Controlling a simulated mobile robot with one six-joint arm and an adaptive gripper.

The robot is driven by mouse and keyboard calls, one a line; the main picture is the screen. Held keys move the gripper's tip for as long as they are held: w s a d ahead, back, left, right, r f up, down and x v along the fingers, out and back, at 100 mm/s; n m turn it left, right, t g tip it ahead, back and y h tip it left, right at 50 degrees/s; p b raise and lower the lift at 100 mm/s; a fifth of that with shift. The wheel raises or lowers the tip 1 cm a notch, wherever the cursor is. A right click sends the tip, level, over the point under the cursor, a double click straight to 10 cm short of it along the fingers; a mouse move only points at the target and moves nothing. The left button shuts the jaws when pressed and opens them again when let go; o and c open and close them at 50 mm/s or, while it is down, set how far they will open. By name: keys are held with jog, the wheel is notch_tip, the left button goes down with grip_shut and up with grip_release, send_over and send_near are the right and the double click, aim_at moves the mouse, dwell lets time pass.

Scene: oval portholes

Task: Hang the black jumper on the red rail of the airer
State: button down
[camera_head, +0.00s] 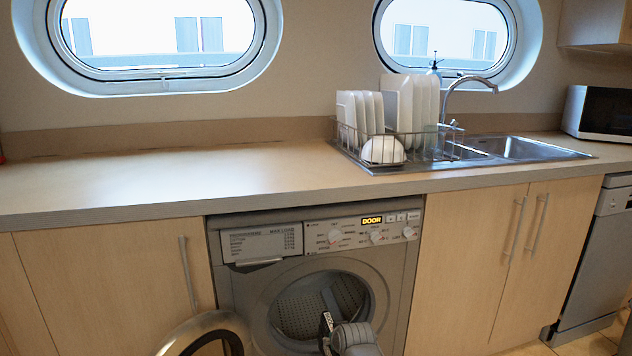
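My gripper (326,326) shows at the bottom centre, in front of the open drum of the washing machine (225,290). It is small and partly hidden by my own wrist, so I cannot tell whether its fingers are open or shut. The machine's round door (205,326) stands swung open to the left. Its display (372,220) reads "DOOR". The visible part of the drum (300,312) looks empty, but its lower part is hidden by my gripper and wrist. No black jumper, airer or red rail is in view.
The worktop (200,175) above the machine is clear on the left. A dish rack (345,135) with white plates stands beside the sink (535,148). A microwave (595,112) is at the far right. Closed cupboards (465,265) flank the machine.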

notch_tip(320, 180, up, 7)
jog(key=p, duration=0.5)
jog(key=shift+p, duration=0.3)
jog(key=shift+f, duration=0.1)
